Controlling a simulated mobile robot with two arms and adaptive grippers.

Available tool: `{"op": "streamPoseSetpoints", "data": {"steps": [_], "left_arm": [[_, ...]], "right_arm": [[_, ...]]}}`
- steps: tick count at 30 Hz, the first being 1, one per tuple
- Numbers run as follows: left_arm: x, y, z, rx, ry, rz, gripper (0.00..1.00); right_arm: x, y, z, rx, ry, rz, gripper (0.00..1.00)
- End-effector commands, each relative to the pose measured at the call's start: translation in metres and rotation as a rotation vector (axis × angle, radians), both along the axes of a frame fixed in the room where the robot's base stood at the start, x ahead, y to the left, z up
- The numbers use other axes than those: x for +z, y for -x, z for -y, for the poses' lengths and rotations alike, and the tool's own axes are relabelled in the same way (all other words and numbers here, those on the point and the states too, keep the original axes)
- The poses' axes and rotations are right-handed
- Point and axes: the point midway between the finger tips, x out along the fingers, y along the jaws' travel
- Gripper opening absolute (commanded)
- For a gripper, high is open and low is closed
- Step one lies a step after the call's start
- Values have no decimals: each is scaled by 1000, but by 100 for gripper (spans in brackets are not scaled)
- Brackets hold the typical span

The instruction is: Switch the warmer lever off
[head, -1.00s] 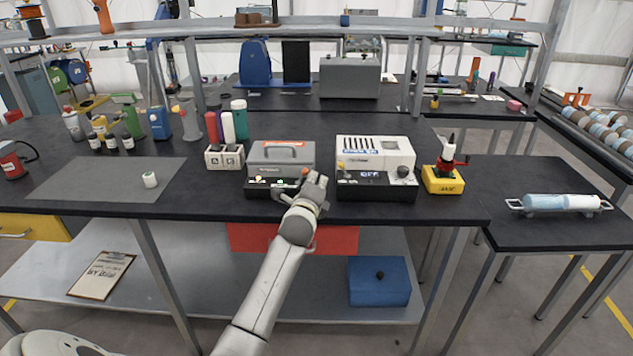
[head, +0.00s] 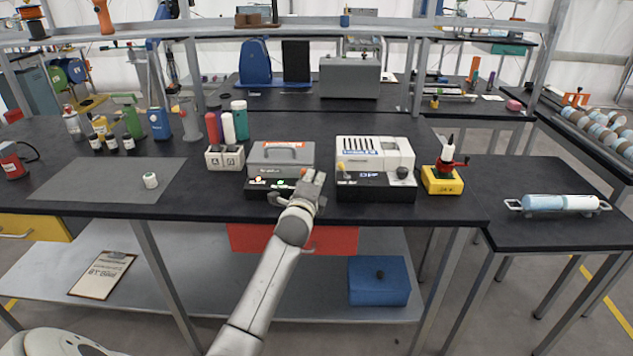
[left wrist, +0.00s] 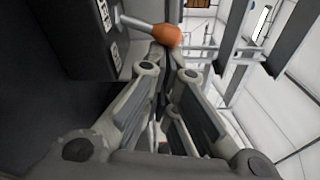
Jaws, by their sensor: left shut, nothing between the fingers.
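The warmer (head: 282,155) is a grey box with a lid handle and a black front panel with small lit lamps, near the front edge of the bench in the head view. Its lever (left wrist: 138,24) shows in the left wrist view as a metal rod with an orange knob, sticking out of a dark panel with white labels. My left gripper (head: 312,178) is at the right end of the warmer's front panel. In the left wrist view its shut, empty fingertips (left wrist: 166,52) are right at the knob; I cannot tell whether they touch. In the head view the gripper mostly hides the lever.
A white machine (head: 375,155) with a display stands close to the right of my gripper. A yellow-based device (head: 442,180) is further right. A block with two labelled cups (head: 225,158) stands left of the warmer. The grey mat (head: 105,180) holds a small white jar (head: 150,180).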

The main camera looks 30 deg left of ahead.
Motion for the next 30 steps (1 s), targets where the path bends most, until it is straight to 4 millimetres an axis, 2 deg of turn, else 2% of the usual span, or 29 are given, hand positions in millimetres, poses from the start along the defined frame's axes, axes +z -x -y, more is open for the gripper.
{"op": "streamPoseSetpoints", "data": {"steps": [21,25,30], "left_arm": [[19,13,-22,1,510,313,0],[20,15,-25,1,578,354,0],[21,15,-25,0,574,352,0]], "right_arm": [[5,0,2,1,3,1,50],[4,0,2,1,3,1,50],[4,0,2,1,3,1,50]]}}
